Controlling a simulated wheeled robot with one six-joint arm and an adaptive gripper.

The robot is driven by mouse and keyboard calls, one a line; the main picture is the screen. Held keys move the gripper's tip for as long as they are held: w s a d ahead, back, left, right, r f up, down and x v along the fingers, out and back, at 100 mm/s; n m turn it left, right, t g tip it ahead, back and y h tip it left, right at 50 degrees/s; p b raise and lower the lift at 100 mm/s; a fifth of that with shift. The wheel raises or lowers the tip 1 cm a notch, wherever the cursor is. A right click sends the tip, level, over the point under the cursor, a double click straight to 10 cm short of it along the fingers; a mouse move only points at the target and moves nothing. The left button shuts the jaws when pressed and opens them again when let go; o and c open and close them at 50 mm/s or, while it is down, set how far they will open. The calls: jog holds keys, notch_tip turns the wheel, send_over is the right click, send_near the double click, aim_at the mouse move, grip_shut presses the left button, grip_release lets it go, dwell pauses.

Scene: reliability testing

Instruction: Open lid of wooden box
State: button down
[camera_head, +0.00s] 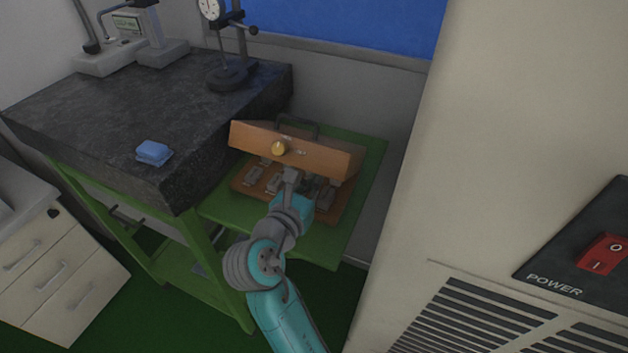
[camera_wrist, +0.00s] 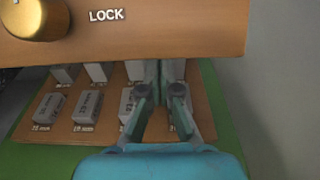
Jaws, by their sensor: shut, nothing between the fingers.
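The wooden box sits on a green shelf, with its base (camera_head: 246,186) showing below the raised lid (camera_head: 322,154). The lid has a brass knob (camera_head: 279,147) and a dark handle (camera_head: 297,121) on top. In the wrist view the lid (camera_wrist: 170,35) crosses the top, with the knob (camera_wrist: 36,14) and the word LOCK. A gap under the lid shows several grey metal blocks (camera_wrist: 88,106) in the base. My gripper (camera_head: 291,172) is shut and empty, its tips (camera_wrist: 172,68) reaching under the lid's lower edge. The fingertips are partly hidden, and I cannot tell whether they touch the lid.
The green shelf (camera_head: 372,168) has bare room right of the box. A large beige cabinet (camera_head: 480,150) with a power switch stands close at right.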

aim_at(315, 165)
jog(key=shift+r, duration=0.15)
jog(key=shift+r, duration=2.2)
jog(key=shift+w+d+r, duration=0.75)
jog(key=shift+w, duration=1.4)
jog(key=shift+w+d+r, duration=0.7)
jog(key=shift+w+d, duration=0.1)
jog(key=shift+w, duration=1.35)
jog(key=shift+w+d+r, duration=0.75)
jog(key=shift+w, duration=1.4)
jog(key=shift+s, duration=0.1)
